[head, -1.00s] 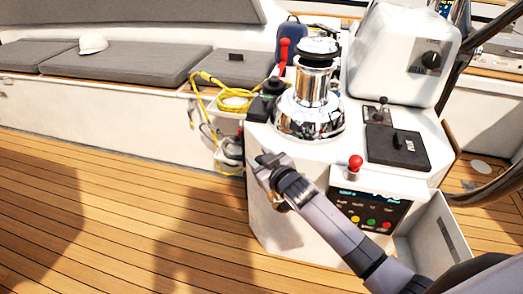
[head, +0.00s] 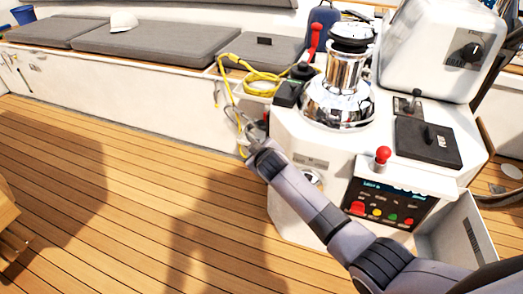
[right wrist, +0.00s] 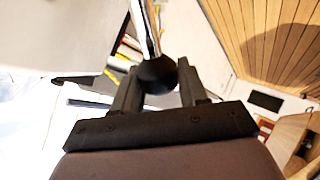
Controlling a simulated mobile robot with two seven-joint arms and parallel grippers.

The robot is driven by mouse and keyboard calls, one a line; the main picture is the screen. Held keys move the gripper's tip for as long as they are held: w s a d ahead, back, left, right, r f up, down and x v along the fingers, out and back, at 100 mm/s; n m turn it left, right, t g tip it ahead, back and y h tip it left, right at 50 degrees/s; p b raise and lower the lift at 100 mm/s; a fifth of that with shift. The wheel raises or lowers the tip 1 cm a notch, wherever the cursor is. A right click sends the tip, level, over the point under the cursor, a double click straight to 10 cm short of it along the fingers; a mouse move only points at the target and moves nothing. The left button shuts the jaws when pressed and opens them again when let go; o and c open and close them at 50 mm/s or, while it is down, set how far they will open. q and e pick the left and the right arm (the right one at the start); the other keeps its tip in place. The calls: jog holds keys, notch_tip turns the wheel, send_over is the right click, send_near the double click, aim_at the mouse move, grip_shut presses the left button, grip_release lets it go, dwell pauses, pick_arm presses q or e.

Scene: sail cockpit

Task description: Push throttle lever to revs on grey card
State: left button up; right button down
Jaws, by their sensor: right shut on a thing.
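My right gripper (head: 245,135) is off the left side of the white console, its arm coming in from the lower right. In the right wrist view the gripper (right wrist: 158,85) is shut on the throttle lever, with its black ball knob (right wrist: 157,76) between the fingers and its chrome rod (right wrist: 145,25) running up out of the picture. A round metal fitting (head: 313,178) on the console's side is partly hidden by my arm. A small grey plate (head: 311,161) sits above it; its writing is too small to read. A lit display panel (head: 385,190) is on the console front; its figures are unreadable.
A chrome winch (head: 342,88) stands on the console (head: 350,145). A red-knobbed lever (head: 382,155) rises above the display. Yellow rope (head: 262,85) hangs beside the grey-cushioned bench (head: 165,45). The wooden deck (head: 150,200) at left is clear.

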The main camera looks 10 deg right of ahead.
jog(key=shift+s+f, duration=0.1)
jog(key=shift+f, duration=0.05)
jog(key=c, duration=0.7)
grip_release()
jog(key=p+v, duration=0.3)
jog(key=v, duration=0.4)
jog(key=shift+s, duration=0.15)
